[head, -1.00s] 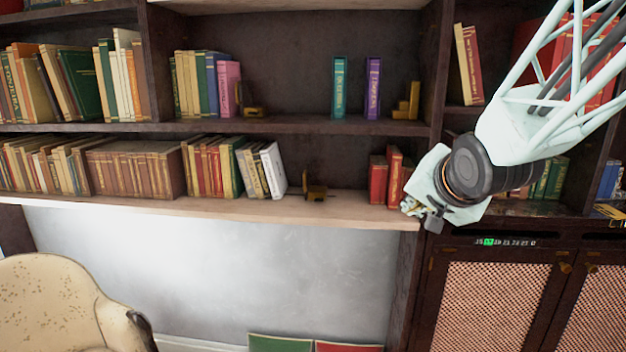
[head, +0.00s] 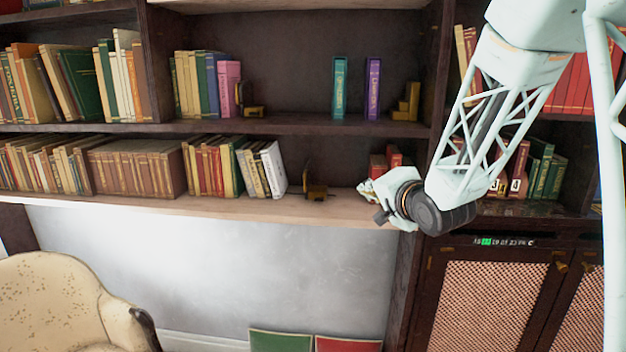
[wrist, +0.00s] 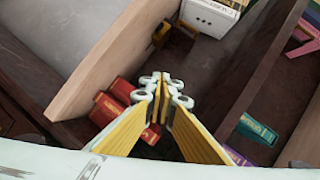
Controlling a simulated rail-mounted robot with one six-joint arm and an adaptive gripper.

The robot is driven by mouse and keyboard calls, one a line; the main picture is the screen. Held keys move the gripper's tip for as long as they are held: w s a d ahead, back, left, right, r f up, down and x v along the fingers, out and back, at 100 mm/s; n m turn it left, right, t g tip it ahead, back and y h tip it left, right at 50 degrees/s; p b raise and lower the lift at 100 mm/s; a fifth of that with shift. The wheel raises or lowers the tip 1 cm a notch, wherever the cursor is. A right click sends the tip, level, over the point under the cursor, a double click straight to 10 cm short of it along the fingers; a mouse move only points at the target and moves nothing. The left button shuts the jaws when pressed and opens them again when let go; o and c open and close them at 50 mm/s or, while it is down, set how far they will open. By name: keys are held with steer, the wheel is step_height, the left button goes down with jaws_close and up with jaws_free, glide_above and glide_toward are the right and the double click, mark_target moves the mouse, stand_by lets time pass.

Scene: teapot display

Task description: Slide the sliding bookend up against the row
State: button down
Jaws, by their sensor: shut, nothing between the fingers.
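The bookend (head: 317,191), dark with a brass-coloured part, stands on the lower shelf to the right of the book row. The row ends in white books (head: 273,168), with a gap between them and the bookend. In the wrist view the bookend (wrist: 163,34) is near the top, beside the white books (wrist: 210,14). My gripper (head: 367,188) is shut and empty near the lower shelf's front edge, to the right of the bookend and apart from it. In the wrist view its yellow-padded fingers (wrist: 166,82) are close together.
Red books (head: 378,166) stand at the lower shelf's right end, partly hidden behind my gripper; they also show in the wrist view (wrist: 113,103). The upper shelf (head: 300,124) holds teal and purple books and brass bookends. Bare lower shelf (head: 345,199) lies between bookend and gripper.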

steer(key=w+a+f+m+t+y+p, duration=0.1)
steer(key=w+a+f+m+y+p, duration=0.1)
steer(key=a, duration=0.5)
steer(key=shift+w+a+f+m+y, duration=0.15)
steer(key=shift+w+f+m+y, duration=0.3)
steer(key=shift+w+y, duration=0.8)
steer(key=shift+w+a+f, duration=0.1)
steer(key=shift+w, duration=0.05)
steer(key=s+a+x, duration=0.1)
steer(key=a+x, duration=0.1)
steer(key=x, duration=1)
steer(key=shift+a+p, duration=0.25)
steer(key=shift+p, duration=0.05)
steer(key=shift+w, duration=0.1)
steer(key=shift+a, duration=0.1)
